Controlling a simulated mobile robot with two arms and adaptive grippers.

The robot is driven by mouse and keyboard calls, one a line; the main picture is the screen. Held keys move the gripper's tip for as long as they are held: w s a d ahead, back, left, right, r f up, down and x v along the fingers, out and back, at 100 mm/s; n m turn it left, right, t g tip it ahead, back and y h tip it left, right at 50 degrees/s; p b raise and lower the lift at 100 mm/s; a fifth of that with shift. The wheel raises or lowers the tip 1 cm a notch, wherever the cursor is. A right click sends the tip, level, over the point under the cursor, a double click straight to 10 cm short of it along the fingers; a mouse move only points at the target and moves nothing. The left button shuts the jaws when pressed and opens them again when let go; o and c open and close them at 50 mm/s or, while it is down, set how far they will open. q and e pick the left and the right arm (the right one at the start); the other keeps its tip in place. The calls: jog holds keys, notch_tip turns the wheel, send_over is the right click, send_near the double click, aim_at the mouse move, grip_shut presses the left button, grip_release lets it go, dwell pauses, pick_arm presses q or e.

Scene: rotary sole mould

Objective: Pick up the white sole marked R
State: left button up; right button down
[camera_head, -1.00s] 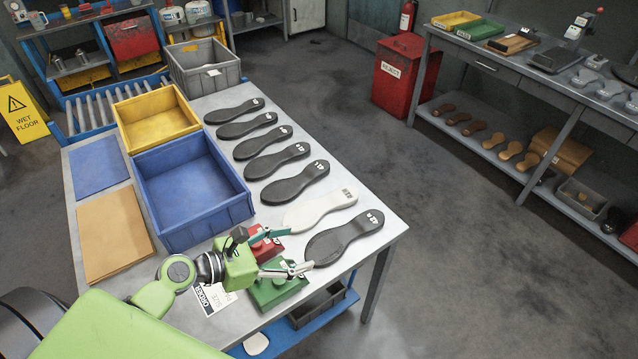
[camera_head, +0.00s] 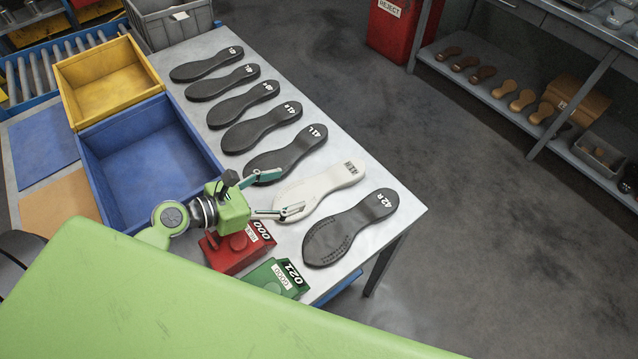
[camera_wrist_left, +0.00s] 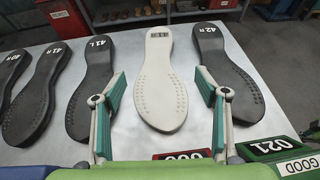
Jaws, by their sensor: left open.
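The white sole (camera_head: 322,189) lies flat on the grey table between two black soles. In the left wrist view the white sole (camera_wrist_left: 157,80) has its narrow end away from me and a small dark mark there that I cannot read clearly. My left gripper (camera_head: 280,194) is open and empty at the wide, near end of the white sole. In the left wrist view my left gripper (camera_wrist_left: 161,86) has one finger on each side of that end, apart from it. I cannot tell its exact height above the table.
Black sole 42R (camera_head: 351,231) lies right of the white one, and black sole 41L (camera_head: 286,155) lies left. A red counter (camera_head: 240,249) and a green counter (camera_head: 277,279) stand near the gripper. Blue bin (camera_head: 88,157) and yellow bin (camera_head: 66,92) stand at left.

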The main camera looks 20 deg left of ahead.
pick_arm(q)
jog(key=p, duration=0.1)
send_near(331, 178)
jog(key=shift+w+d+f, duration=0.25)
jog(key=shift+w+d, duration=0.7)
jog(key=shift+f+x, duration=0.15)
jog(key=shift+x, duration=1.35)
jog(key=shift+f+x, duration=0.15)
jog(key=shift+x, duration=1.4)
jog(key=shift+s+a, duration=0.1)
jog(key=shift+a, duration=0.15)
jog(key=c, duration=1.4)
